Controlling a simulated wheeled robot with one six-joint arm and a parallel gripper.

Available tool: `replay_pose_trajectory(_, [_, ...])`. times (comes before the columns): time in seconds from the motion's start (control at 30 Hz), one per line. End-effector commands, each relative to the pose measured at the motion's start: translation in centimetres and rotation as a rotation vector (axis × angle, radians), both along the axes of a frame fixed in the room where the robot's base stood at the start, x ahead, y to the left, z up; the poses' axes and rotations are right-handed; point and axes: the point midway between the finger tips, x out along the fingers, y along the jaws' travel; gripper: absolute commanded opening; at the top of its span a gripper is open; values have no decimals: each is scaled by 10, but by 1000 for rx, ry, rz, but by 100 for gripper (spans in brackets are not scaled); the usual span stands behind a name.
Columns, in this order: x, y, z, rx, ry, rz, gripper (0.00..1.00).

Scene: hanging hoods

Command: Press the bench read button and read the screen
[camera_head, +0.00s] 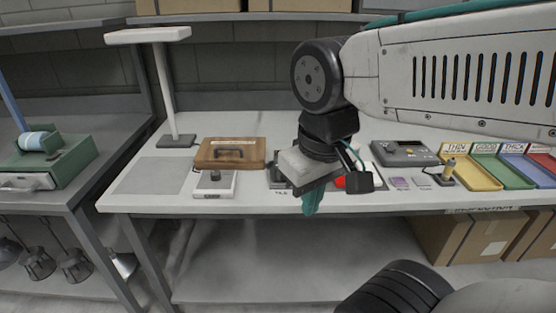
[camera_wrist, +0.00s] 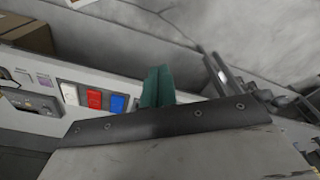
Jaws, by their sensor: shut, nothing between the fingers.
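My gripper (camera_head: 311,200) has teal fingers pressed together with nothing between them. In the head view it points down over the front edge of the pale bench (camera_head: 135,202). In the wrist view the gripper (camera_wrist: 157,85) shows from above its dark plate. A small light-grey box with a dark knob or button (camera_head: 214,182) sits on the bench left of the gripper. A dark grey device (camera_head: 404,153) lies at the back right. I cannot tell which part is the read button, and no readable screen text shows. My wrist hides part of a dark item (camera_head: 279,184) behind it.
A wooden case with a handle (camera_head: 230,153), a grey mat (camera_head: 155,175) and a lamp (camera_head: 165,85) are on the left. Yellow (camera_head: 470,172), green, blue and red trays stand right. White, red (camera_wrist: 94,98) and blue (camera_wrist: 117,103) pieces lie near the fingers in the wrist view.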

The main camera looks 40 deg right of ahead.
Motion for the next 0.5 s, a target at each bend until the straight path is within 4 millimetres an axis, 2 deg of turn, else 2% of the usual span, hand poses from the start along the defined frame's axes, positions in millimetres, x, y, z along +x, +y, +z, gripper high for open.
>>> replay_pose_trajectory(0.07, [13, -10, 1, -41, -3, -29, 0])
replay_pose_trajectory(0.17, [45, -34, 4, -138, -27, -92, 0])
replay_pose_trajectory(0.37, [145, -101, 8, -382, -141, -205, 0])
replay_pose_trajectory(0.5, [219, -138, 0, -501, -245, -217, 0])
